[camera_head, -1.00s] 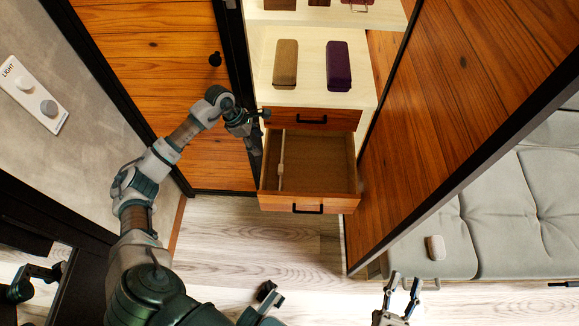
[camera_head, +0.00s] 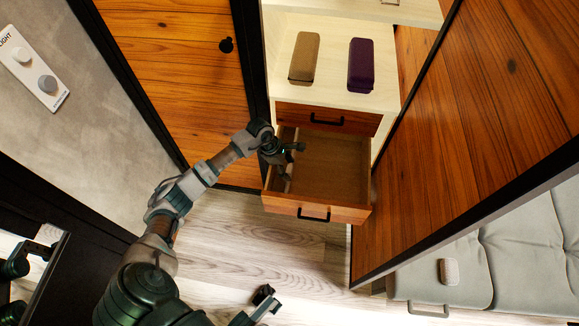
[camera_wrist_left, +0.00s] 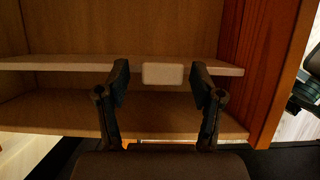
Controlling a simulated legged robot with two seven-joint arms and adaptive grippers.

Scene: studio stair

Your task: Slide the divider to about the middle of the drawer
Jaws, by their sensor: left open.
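The drawer (camera_head: 335,213) is pulled open below a white shelf, and its brown floor is bare on the right. The pale divider (camera_head: 291,170) stands near the drawer's left side, partly hidden by my left gripper (camera_head: 284,172). In the left wrist view the divider (camera_wrist_left: 65,64) runs across the drawer as a pale strip with a light block (camera_wrist_left: 162,73) at its middle. My left gripper (camera_wrist_left: 160,82) is open, with one finger on each side of that block in the picture. Contact cannot be told.
A tan box (camera_head: 304,58) and a purple box (camera_head: 361,65) lie on the shelf (camera_head: 333,78) above. A wooden panel (camera_head: 450,140) stands close on the right, and a wooden door (camera_head: 170,80) on the left. A grey sofa (camera_head: 525,255) is at the right.

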